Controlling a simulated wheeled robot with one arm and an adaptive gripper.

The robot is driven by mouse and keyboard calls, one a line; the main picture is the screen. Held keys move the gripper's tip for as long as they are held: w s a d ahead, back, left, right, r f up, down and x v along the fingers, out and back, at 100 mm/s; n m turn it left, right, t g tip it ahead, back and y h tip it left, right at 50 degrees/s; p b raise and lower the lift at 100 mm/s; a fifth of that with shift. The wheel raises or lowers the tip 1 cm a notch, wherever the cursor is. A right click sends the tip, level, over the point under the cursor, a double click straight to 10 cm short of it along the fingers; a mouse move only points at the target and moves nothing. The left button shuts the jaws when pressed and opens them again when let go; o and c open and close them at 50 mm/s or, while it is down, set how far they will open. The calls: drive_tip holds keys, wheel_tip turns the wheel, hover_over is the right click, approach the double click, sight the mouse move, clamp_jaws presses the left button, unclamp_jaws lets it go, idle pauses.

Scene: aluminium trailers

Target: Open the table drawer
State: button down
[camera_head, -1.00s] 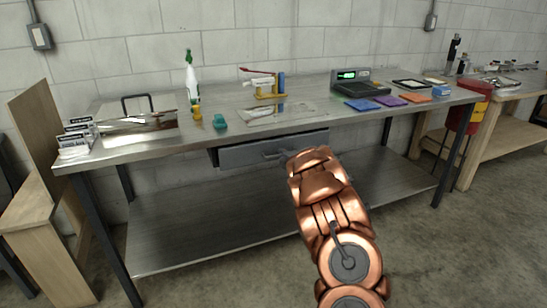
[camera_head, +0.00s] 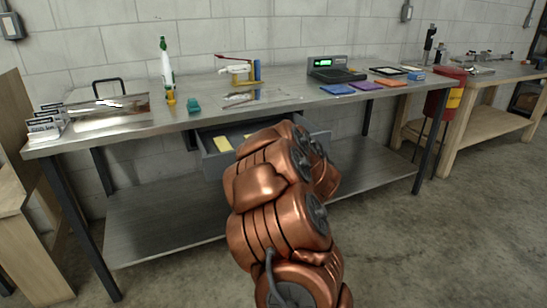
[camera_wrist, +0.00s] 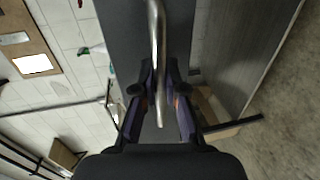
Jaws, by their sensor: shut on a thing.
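The grey table drawer (camera_head: 213,167) under the metal table (camera_head: 185,116) is partly open, with yellowish items visible inside. My copper arm hides much of its front in the head view. In the wrist view, the drawer front (camera_wrist: 125,35) is a dark grey panel with a curved metal handle (camera_wrist: 157,45) running down its middle. My gripper (camera_wrist: 160,95) has its two dark fingers on either side of the handle and is shut on it. In the head view my gripper is hidden behind my arm.
On the tabletop stand a spray bottle (camera_head: 166,68), a scale (camera_head: 335,71), coloured pads (camera_head: 367,85) and card holders (camera_head: 42,128). A lower shelf (camera_head: 150,220) lies beneath. A wooden bench (camera_head: 475,97) with a red bin (camera_head: 443,92) is at the right. The floor in front is clear.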

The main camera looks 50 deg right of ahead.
drive_tip(key=shift+f+v, duration=0.15)
drive_tip(key=shift+v, duration=0.65)
drive_tip(key=shift+f+v, duration=0.2)
drive_tip(key=shift+v, duration=0.6)
drive_tip(key=c, duration=1.2)
unclamp_jaws()
drive_tip(key=shift+s, duration=0.1)
drive_tip(key=v, duration=1)
drive_tip(key=shift+s, duration=0.15)
